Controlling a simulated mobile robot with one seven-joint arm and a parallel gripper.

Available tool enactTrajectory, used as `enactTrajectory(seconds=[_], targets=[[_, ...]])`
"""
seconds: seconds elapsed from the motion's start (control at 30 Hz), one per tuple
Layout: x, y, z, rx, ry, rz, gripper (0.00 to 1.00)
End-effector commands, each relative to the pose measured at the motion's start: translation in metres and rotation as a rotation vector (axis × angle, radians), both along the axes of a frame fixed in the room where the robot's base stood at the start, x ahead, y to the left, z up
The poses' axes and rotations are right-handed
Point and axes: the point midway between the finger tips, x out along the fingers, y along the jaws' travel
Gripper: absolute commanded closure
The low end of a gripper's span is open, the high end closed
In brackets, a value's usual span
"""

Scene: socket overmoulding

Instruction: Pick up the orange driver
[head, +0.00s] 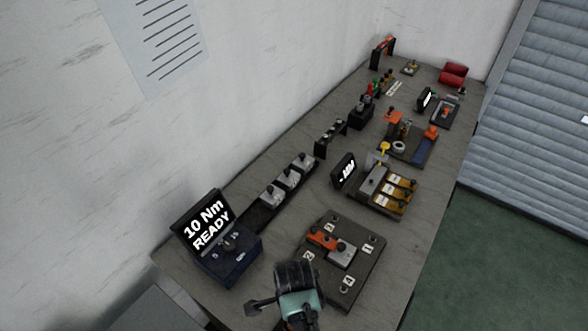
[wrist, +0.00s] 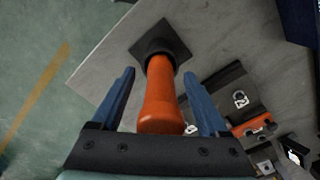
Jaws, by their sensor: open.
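The orange driver (wrist: 160,95) stands in a dark square base (wrist: 160,42) on the table in the wrist view. My gripper (wrist: 159,76) is open, with one blue finger on each side of the driver's orange handle. A gap shows between each finger and the handle. The handle's end points toward the wrist camera. In the head view my arm's dark and teal end covers the near part of the table, and I cannot make out the driver or my fingertips there.
A dark fixture plate (head: 360,272) with numbered spots and an orange and grey part lies beside my arm. A "10 Nm READY" display box (head: 215,235) stands at the near left. Several other stations line the long grey table (head: 425,232) toward the back. Green floor (wrist: 35,60) lies past its edge.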

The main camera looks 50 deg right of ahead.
Motion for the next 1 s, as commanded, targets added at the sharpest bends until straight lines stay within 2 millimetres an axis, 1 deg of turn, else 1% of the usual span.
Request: enactTrajectory(seconds=[0.13, 0.33, 0.37, 0.5, 0.57, 0.6, 0.77, 0.8, 1.0], targets=[[0.0000, 0.0002, -0.0093, 0.000, 0.000, 0.000, 0.22], [0.0002, 0.0000, -0.0099, -0.001, -0.002, 0.001, 0.22], [0.0002, 0.0000, -0.0098, -0.001, -0.002, 0.001, 0.24], [0.0003, 0.0000, -0.0097, -0.001, -0.002, 0.001, 0.49], [0.0003, 0.0000, -0.0096, -0.001, -0.002, 0.001, 0.60], [0.0003, 0.0000, -0.0096, -0.001, -0.002, 0.001, 0.68], [0.0002, 0.0001, -0.0095, -0.001, -0.001, 0.001, 0.96], [0.0002, 0.0001, -0.0095, -0.001, -0.001, 0.001, 1.00], [0.0002, 0.0001, -0.0094, -0.001, -0.001, 0.001, 1.00]])
